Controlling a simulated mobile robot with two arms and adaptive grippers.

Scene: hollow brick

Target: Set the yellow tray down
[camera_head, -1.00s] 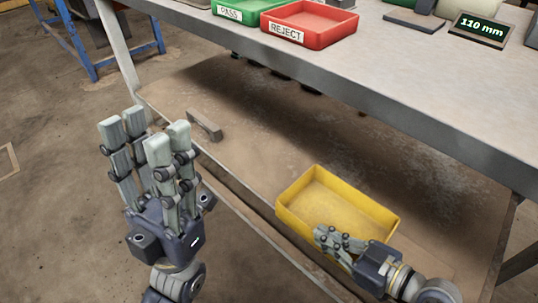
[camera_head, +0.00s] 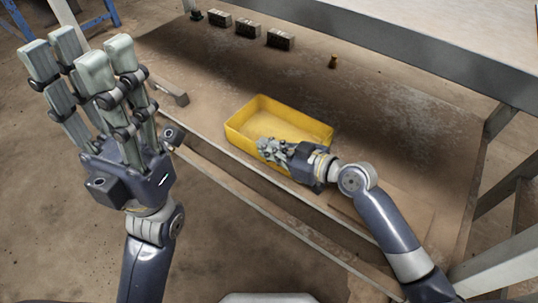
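The yellow tray (camera_head: 236,135) is on or just over the brown lower shelf (camera_head: 200,120), close to its front edge. It looks empty and about level; I cannot tell whether its base touches the shelf. My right gripper (camera_head: 268,147) is at the tray's near wall, with its fingers closed over the rim and the palm outside. The hand hides part of that wall. My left gripper (camera_head: 92,68) is raised in front of the shelf at the left, fingers extended and apart, empty and clear of the tray.
A metal handle-like bar (camera_head: 168,91) lies on the shelf left of the tray. Three dark hollow bricks (camera_head: 248,28) and a small brass piece (camera_head: 333,61) stand farther back. The grey upper table (camera_head: 440,40) overhangs the back right. Bare shelf surrounds the tray's far side.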

